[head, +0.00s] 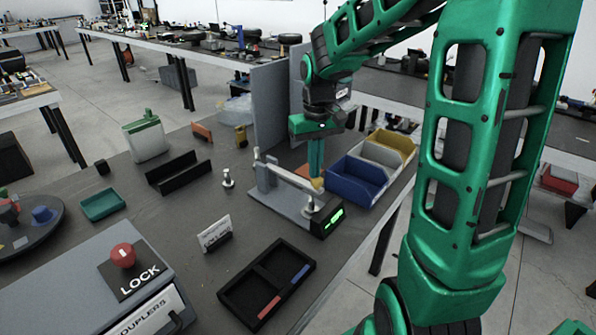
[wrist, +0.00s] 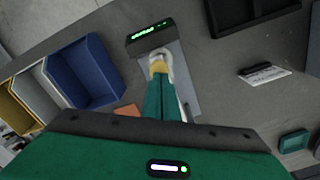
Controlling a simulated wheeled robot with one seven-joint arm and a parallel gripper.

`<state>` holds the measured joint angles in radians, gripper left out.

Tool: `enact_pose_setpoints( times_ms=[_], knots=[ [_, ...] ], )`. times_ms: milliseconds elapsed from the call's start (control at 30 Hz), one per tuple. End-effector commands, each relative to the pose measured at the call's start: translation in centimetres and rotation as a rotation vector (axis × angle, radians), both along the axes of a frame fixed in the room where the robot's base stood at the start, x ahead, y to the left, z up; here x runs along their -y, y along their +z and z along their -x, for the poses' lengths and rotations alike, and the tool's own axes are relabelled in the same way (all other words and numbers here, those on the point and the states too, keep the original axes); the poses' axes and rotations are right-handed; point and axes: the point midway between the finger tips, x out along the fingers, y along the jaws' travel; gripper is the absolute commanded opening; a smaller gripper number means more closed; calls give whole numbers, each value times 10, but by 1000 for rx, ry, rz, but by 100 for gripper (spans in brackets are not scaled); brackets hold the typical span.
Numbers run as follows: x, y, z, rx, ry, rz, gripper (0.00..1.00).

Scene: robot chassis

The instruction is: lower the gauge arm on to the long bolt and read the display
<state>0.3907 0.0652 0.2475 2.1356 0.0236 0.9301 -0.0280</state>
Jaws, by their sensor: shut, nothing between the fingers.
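The gauge has a grey base (head: 272,200) and a light arm (head: 288,177) running from a post at the left to a yellow end (head: 318,184). My gripper (head: 316,176) is shut and empty, pointing down with its fingertips at that yellow end; the wrist view also shows the yellow end (wrist: 158,66) at the tips. Whether they touch is unclear. A silver bolt-like piece (head: 310,205) stands below the arm's end; I cannot tell whether the arm rests on it. The display (head: 328,219) shows green characters, too small to read. Another upright silver bolt (head: 228,179) stands on the table left of the gauge.
Blue (head: 354,183) and yellow (head: 396,142) bins stand right of the gauge. A grey panel (head: 270,105) rises behind it. A black two-part tray (head: 266,284) and a small white card (head: 215,234) lie in front. The table between card and black rack (head: 178,172) is mostly clear.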

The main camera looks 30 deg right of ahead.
Motion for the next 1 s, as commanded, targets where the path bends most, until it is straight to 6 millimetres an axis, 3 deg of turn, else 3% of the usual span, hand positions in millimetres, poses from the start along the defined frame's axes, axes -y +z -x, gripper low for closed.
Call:
enact_pose_setpoints(
  times_ms=[567,1000],
  knots=[
    [0,-4,0,0,0,0,0],
    [0,29,0,2,0,0,0]
  ],
)
